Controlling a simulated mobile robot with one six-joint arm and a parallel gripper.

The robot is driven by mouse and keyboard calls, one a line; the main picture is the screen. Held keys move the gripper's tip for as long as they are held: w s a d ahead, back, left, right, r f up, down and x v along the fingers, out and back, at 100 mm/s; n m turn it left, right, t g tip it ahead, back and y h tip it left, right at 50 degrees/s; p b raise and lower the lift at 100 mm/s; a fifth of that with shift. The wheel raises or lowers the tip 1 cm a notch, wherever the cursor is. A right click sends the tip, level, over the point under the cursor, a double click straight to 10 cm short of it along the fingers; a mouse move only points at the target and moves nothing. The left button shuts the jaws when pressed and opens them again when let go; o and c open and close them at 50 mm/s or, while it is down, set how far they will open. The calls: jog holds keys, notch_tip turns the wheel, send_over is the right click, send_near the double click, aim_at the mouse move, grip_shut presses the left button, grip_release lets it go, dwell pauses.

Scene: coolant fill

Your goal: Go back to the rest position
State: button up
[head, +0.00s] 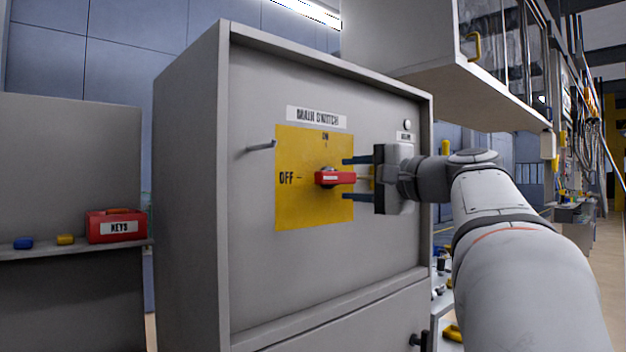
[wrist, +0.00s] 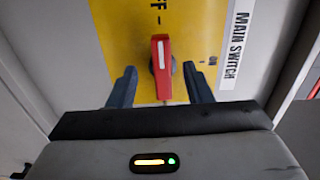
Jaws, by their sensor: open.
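The red main switch handle (head: 335,177) sits on a yellow plate (head: 300,210) on the front of a grey cabinet. The handle lies level and points left, toward the word OFF. My gripper (head: 348,178) is in front of the plate at the handle's right side, with its two dark fingers spread one above the other. In the wrist view the red handle (wrist: 161,68) stands between and beyond my open fingers (wrist: 160,88), with a gap on each side. The fingers hold nothing. I cannot tell the exact depth between fingertips and plate.
A metal peg (head: 261,146) juts from the cabinet left of the plate. A wall cabinet (head: 480,80) overhangs at upper right. A red KEYS box (head: 117,226) and small blue and yellow items stand on a shelf at left. A black door handle (head: 419,340) is below.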

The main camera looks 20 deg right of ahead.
jog(key=shift+s+d, duration=0.15)
jog(key=shift+s, duration=0.25)
jog(key=s+a+f+n+g+h+p, duration=0.1)
jog(key=s+a+f+n+g+p, duration=0.15)
jog(key=a+f+g+p, duration=0.5)
jog(key=s+a+f+n+g+h+p, duration=0.15)
jog(key=a+f+n+p, duration=0.35)
jog(key=f, duration=0.6)
jog(key=s+a+f+n+g+h+p, duration=0.3)
jog(key=s+f+n+g+p, duration=0.2)
jog(key=s+f, duration=0.6)
jog(key=shift+s+a+f+n+h+p, duration=0.2)
jog(key=shift+s+f+n+h+p, duration=0.3)
jog(key=shift+s, duration=0.7)
jog(key=shift+r, duration=0.2)
